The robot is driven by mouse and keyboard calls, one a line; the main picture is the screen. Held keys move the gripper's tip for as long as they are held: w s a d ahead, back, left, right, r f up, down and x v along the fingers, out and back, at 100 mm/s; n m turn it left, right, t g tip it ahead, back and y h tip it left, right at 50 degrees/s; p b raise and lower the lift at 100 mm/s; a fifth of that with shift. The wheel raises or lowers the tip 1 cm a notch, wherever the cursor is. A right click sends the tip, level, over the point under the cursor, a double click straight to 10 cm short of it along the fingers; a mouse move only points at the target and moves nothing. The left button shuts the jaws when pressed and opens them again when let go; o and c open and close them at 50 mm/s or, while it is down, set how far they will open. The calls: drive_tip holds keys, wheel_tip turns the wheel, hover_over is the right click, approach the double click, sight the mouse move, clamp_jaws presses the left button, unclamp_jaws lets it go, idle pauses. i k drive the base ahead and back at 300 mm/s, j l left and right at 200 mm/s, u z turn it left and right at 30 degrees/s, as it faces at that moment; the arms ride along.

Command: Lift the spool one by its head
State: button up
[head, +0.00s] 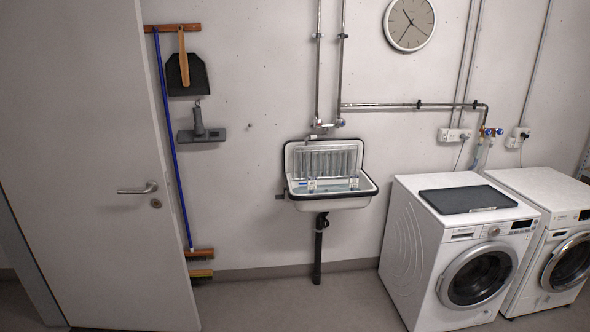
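I cannot make out a spool in the head view. A white wall sink (332,201) with a dark rim hangs on the far wall, with some small items in it too small to tell apart. A dark flat mat (467,199) lies on top of the left washing machine, with no spool visible on it. My gripper is not in view.
Two white front-loading machines (412,255) (530,183) stand at the right. A grey door (85,120) fills the left. A broom (172,140), a dustpan (187,80) and a grey floor tool (201,134) hang beside it. Bare floor (290,305) shows below the sink.

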sight(353, 179)
drive_tip(key=i, duration=1.85)
drive_tip(key=i+z, duration=0.2)
drive_tip(key=i, duration=0.3)
drive_tip(key=i+j+z, duration=0.15)
drive_tip(key=i, duration=0.4)
drive_tip(key=i+j+z, duration=0.2)
drive_tip(key=i, duration=0.3)
